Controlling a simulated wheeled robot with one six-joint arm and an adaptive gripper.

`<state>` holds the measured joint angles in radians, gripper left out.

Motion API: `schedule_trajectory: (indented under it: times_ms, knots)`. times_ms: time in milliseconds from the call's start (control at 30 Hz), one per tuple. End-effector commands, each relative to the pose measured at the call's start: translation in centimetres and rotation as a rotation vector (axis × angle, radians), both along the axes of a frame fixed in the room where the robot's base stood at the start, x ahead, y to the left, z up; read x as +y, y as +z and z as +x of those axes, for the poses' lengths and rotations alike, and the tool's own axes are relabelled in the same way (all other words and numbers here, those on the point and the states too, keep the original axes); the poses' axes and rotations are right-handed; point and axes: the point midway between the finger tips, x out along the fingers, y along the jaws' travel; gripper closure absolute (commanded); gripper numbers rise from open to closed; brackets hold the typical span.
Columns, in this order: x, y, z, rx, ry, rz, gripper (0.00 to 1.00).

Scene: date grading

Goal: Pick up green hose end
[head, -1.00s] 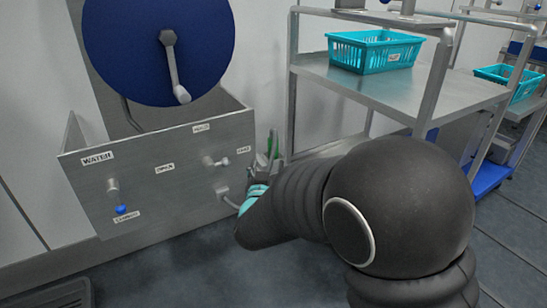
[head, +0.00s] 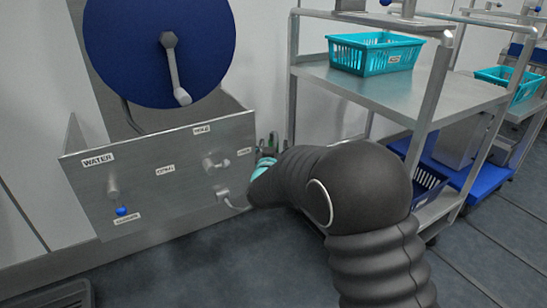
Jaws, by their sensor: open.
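A small green piece (head: 273,137), probably the green hose end, shows just beyond the right end of the metal water panel. It is small and mostly hidden, so its shape is unclear. My gripper (head: 267,147) is at the panel's right edge, right by the green piece. My black sleeved arm with a teal band at the wrist covers most of the gripper. The jaws are open. I cannot tell whether the green piece lies between the fingers or behind them.
The steel water panel (head: 145,185) with valves stands left of my gripper, under a blue reel (head: 150,45). A steel cart (head: 345,85) with a teal basket (head: 372,57) stands close on the right. A dark blue crate (head: 427,185) sits low on it. Floor in front is clear.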

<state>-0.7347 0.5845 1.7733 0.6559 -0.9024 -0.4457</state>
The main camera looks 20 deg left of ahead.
Motion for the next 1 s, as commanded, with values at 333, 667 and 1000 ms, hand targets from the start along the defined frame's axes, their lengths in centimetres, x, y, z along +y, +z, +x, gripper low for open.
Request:
schedule_trajectory:
  times_ms: [333,667,1000]
  knots:
    - [0.3,0.03,1.32,0.0,0.0,0.0,0.38]
    - [0.3,0.02,1.28,0.0,0.0,0.001,1.0]
    - [0.31,0.41,1.28,-0.002,0.0,0.001,1.0]
